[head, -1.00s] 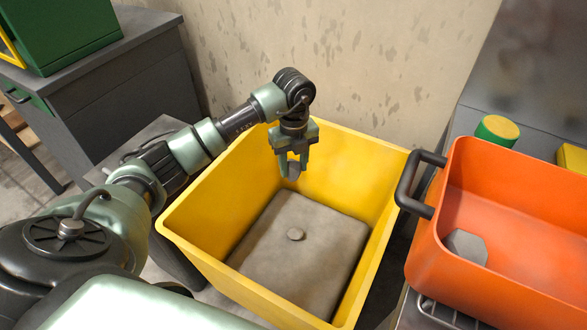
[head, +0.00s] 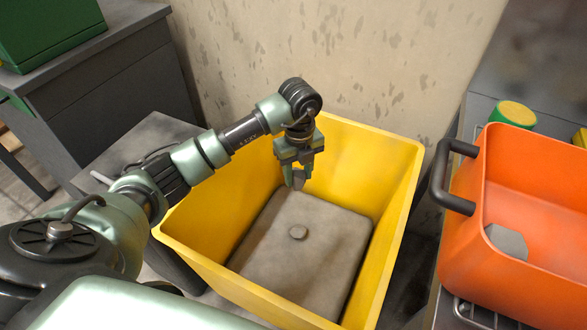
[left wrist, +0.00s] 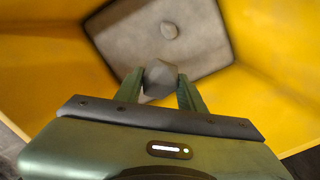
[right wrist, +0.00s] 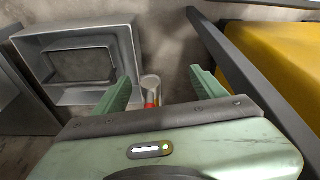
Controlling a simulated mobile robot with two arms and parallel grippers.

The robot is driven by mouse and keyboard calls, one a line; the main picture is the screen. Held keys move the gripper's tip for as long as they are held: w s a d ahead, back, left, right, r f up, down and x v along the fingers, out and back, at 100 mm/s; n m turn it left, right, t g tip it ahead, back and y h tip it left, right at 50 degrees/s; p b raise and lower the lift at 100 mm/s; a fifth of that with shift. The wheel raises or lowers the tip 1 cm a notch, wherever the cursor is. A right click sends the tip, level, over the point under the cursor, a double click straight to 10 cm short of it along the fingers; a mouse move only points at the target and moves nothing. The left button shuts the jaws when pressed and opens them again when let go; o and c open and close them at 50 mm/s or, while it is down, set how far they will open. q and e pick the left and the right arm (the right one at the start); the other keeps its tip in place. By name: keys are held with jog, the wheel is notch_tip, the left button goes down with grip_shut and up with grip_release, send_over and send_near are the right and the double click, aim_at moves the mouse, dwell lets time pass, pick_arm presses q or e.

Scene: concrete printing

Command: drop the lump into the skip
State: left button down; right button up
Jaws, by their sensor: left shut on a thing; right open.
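The yellow skip (head: 395,215) stands open in the middle of the head view, with a grey floor inside. My left gripper (head: 299,180) points down inside its mouth, above the floor. It is shut on a grey lump (left wrist: 160,78), which shows between the fingers in the left wrist view and only partly in the head view. My right gripper (right wrist: 160,88) is open and empty, beside the skip's yellow wall (right wrist: 285,65).
An orange tub (head: 510,265) with a black handle stands at the right and holds a grey piece (head: 507,241). A green and yellow round thing (head: 513,114) is behind it. A grey cabinet (head: 125,90) is at the left. The wall is close behind the skip.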

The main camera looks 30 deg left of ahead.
aim_at(298, 172)
pick_arm(q)
jog(key=shift+f, duration=0.4)
pick_arm(e)
jog(key=shift+w+a+r, duration=0.1)
jog(key=shift+a+r, duration=0.1)
jog(key=shift+r, duration=0.3)
jog(key=shift+w+a+r, duration=0.1)
jog(key=shift+a+r, duration=0.05)
jog(key=shift+r, duration=0.3)
pick_arm(q)
jog(key=c, duration=0.8)
grip_release()
jog(key=shift+o, duration=0.2)
pick_arm(e)
jog(key=shift+s, duration=0.1)
pick_arm(q)
jog(key=shift+r, duration=0.4)
notch_tip(298, 172, up, 7)
jog(key=shift+r+p, duration=0.1)
jog(key=shift+p, duration=0.4)
pick_arm(e)
jog(key=f, duration=0.4)
jog(key=shift+s+f, duration=0.3)
